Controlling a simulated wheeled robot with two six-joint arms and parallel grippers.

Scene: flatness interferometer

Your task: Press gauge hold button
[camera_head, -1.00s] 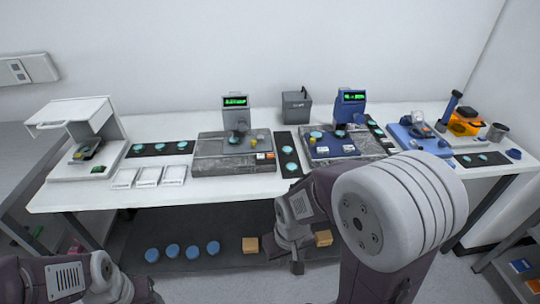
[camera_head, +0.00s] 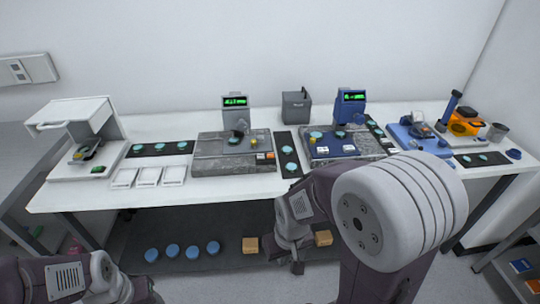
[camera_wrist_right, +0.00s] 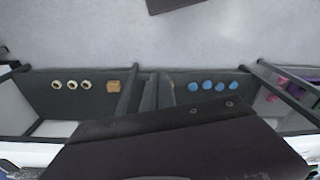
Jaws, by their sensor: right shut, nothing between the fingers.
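A grey gauge with a green-lit display (camera_head: 235,101) stands at the back of a grey stone base (camera_head: 215,166). Small orange and white buttons (camera_head: 265,156) sit at that base's front right. A blue gauge with a green-lit display (camera_head: 350,97) stands farther right, with white keys (camera_head: 335,149) on its blue plate. The frames do not show which button is the hold button. My right gripper (camera_head: 297,267) is shut and empty, pointing down in front of the table and below its top; its fingers show in the wrist view (camera_wrist_right: 157,92). My left gripper (camera_head: 150,296) is barely visible at the bottom edge.
The white table (camera_head: 90,196) carries a white cabinet (camera_head: 75,116) at left, white trays (camera_head: 148,176), a grey box (camera_head: 296,106) and an orange device (camera_head: 464,123). Blue discs (camera_head: 192,252) and a tan block (camera_head: 250,245) lie on the dark lower shelf (camera_head: 225,222).

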